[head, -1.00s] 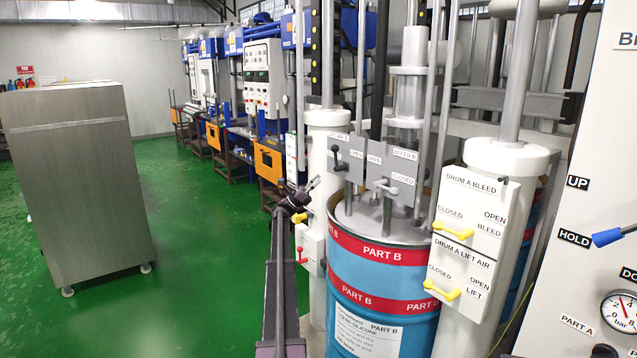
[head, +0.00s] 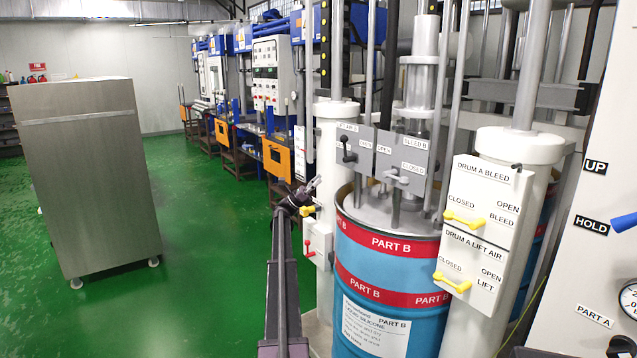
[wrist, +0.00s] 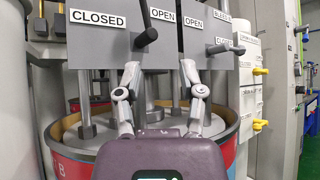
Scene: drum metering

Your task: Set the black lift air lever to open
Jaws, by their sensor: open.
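The black lever (wrist: 146,37) sits on a grey plate (wrist: 108,48) in the wrist view, between a CLOSED label on its left and an OPEN label at its upper right. In the head view the black lever (head: 348,151) shows small on the left grey plate above the drum. My gripper (wrist: 160,72) is open and empty. Its two fingers point up, below the lever in the picture and apart from it. In the head view my gripper (head: 313,187) is left of the drum and lower than the plate.
A second grey plate (head: 403,158) with a grey lever (head: 397,177) adjoins on the right. A blue drum (head: 385,270) with red PART B bands stands below. Yellow levers (head: 453,283) are on a white column at right.

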